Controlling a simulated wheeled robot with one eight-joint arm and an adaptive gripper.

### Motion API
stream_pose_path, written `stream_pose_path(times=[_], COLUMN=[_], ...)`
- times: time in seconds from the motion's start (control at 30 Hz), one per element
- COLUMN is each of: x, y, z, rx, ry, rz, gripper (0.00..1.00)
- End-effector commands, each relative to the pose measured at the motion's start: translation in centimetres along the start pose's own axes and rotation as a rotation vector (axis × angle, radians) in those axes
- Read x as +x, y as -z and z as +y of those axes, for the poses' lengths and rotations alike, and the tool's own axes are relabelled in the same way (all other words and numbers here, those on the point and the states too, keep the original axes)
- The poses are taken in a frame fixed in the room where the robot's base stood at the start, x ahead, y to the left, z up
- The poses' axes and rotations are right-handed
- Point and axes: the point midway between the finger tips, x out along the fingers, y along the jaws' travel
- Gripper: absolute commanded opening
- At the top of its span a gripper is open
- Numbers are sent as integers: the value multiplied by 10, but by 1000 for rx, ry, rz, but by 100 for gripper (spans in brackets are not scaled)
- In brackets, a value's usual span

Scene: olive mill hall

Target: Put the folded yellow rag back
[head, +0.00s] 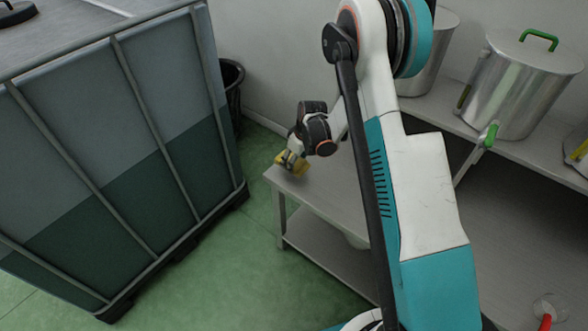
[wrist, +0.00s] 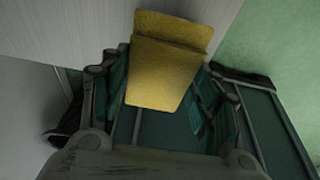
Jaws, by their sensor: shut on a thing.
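The folded yellow rag (wrist: 160,75) is held between the fingers of my gripper (wrist: 163,92) in the wrist view. My gripper is shut on it, with the rag sticking out past the fingertips. In the head view my gripper (head: 290,158) is at the left end of a grey metal table (head: 320,190), with the yellow rag (head: 293,164) at its tip, over or close to the table's corner. I cannot tell whether the rag touches the table top. My arm hides part of the table.
A large caged liquid tank (head: 110,150) stands to the left. A dark bin (head: 232,85) is behind it by the wall. The table top near my gripper looks clear.

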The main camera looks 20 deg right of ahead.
Motion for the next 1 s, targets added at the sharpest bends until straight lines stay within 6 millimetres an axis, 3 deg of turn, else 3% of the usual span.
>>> stream_pose_path(times=[0.3,0.7,0.73,0.8,1.0], x=[39,42,42,42,41], y=[-11,-12,-12,-12,-12], z=[0,0,0,0,0], rx=[0,0,0,0,0], ry=[0,0,0,0,0], rz=[0,0,0,0,0], gripper=[34,34,63,76,76])
